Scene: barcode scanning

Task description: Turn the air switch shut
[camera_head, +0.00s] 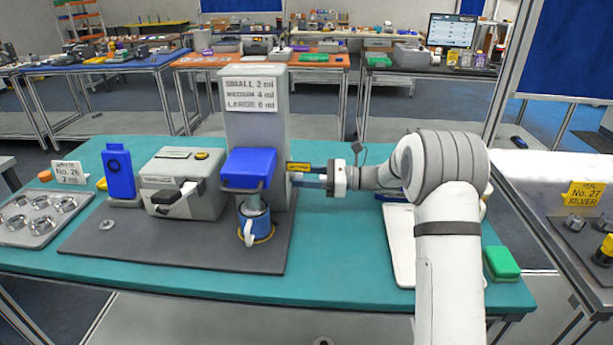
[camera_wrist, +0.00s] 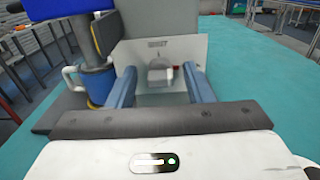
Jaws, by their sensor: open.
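The air switch (camera_wrist: 159,73) is a grey knob or lever on the pale side panel (camera_wrist: 135,52) of the tall grey machine (camera_head: 256,122). In the head view the switch itself cannot be made out; a yellow label (camera_head: 299,167) shows near that side. My gripper (camera_head: 308,181) reaches in from the right, level with that side of the machine. In the wrist view my gripper (camera_wrist: 158,75) is open, with one blue finger on each side of the switch. Contact between fingers and switch cannot be told.
A blue mug (camera_head: 250,219) with a white handle stands under the machine's blue head (camera_head: 248,168). A grey box machine (camera_head: 180,182) and a blue upright item (camera_head: 119,174) stand to the left. A green block (camera_head: 501,263) lies at right. The teal tabletop (camera_head: 330,255) is bare in front.

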